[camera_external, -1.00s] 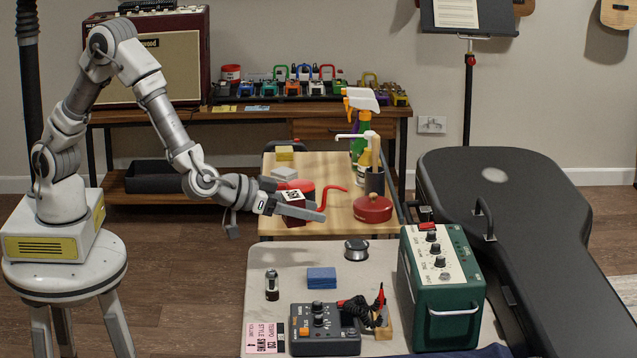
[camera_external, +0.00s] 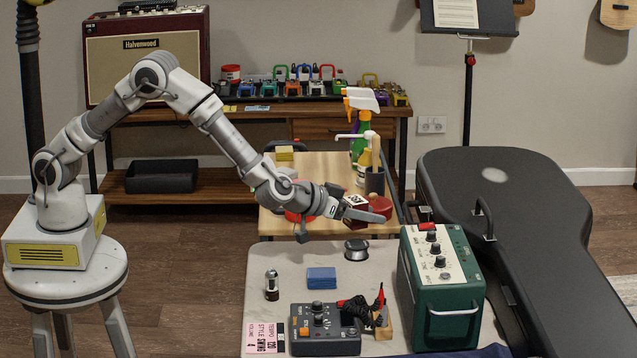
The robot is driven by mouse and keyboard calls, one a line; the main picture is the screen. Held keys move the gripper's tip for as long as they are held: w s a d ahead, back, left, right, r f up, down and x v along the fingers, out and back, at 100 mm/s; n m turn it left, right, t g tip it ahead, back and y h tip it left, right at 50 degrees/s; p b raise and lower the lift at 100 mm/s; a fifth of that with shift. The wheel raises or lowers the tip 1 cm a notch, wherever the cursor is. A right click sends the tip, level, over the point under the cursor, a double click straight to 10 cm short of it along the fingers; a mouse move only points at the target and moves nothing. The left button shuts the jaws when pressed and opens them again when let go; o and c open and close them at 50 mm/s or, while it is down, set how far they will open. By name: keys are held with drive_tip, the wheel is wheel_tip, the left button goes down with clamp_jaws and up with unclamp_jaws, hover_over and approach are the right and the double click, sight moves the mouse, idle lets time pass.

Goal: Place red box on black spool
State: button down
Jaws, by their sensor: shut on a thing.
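My gripper (camera_external: 362,210) is shut on the red box (camera_external: 354,201), a small dark red box with a white marked face. It holds the box in the air above the far part of the near table. The black spool (camera_external: 356,249), a low dark cylinder with a silvery body, stands on the near table. The box is above the spool in the picture and apart from it. The exact gap in height and depth is hard to tell from this view.
Near the spool on the near table (camera_external: 262,310) are a blue block (camera_external: 321,278), a glass tube (camera_external: 271,284), a dark pedal (camera_external: 325,330) and a green amplifier (camera_external: 440,285). A red round tin (camera_external: 380,206) stands behind the gripper on the wooden table (camera_external: 318,165).

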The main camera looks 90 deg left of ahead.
drive_tip(key=shift+w+a+f, duration=0.3)
drive_tip(key=shift+a+f, duration=0.1)
drive_tip(key=shift+a, duration=0.05)
drive_tip(key=shift+f+b, duration=0.9)
drive_tip(key=shift+f, duration=0.95)
drive_tip(key=shift+f, duration=0.2)
drive_tip(key=shift+c, duration=0.8)
unclamp_jaws()
drive_tip(key=shift+r, duration=0.1)
